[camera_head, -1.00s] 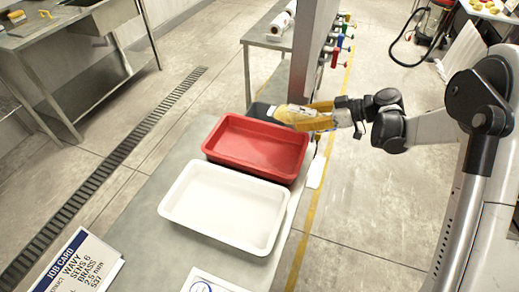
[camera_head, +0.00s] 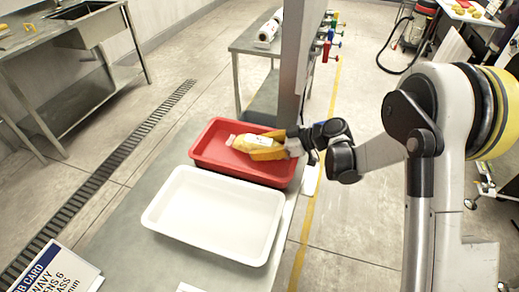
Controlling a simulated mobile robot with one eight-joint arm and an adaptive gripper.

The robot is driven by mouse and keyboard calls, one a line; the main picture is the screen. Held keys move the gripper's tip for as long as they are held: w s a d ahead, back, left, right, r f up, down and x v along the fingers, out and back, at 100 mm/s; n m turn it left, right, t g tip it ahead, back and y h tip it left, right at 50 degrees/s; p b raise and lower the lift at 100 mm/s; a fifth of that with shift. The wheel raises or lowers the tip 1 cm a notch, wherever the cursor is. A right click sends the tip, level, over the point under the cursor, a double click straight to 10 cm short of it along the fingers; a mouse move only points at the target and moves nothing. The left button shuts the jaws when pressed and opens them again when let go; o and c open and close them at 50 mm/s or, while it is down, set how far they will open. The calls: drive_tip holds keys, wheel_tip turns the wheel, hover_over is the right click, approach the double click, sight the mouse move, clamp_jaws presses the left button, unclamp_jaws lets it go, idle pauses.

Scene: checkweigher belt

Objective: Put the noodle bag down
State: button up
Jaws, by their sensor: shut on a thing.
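The noodle bag (camera_head: 256,147) is yellow with a pale label and a clear end pointing left. My gripper (camera_head: 283,146) is shut on its right end, reaching in from the right. The bag shows over the red tray (camera_head: 206,165). I cannot tell whether it touches the tray floor or hangs just above it. The gripper's fingertips are partly hidden against the bag. The white tray (camera_head: 160,212) stands empty in front of the red one on the grey table.
A job card (camera_head: 55,272) stands at the lower left. A grey post (camera_head: 296,60) rises just behind the red tray, with coloured valves (camera_head: 327,45) on its right. A steel sink bench (camera_head: 90,30) stands at the far left.

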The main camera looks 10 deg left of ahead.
drive_tip(key=o, duration=1.1)
drive_tip(key=shift+c, duration=0.2)
drive_tip(key=shift+r, duration=0.1)
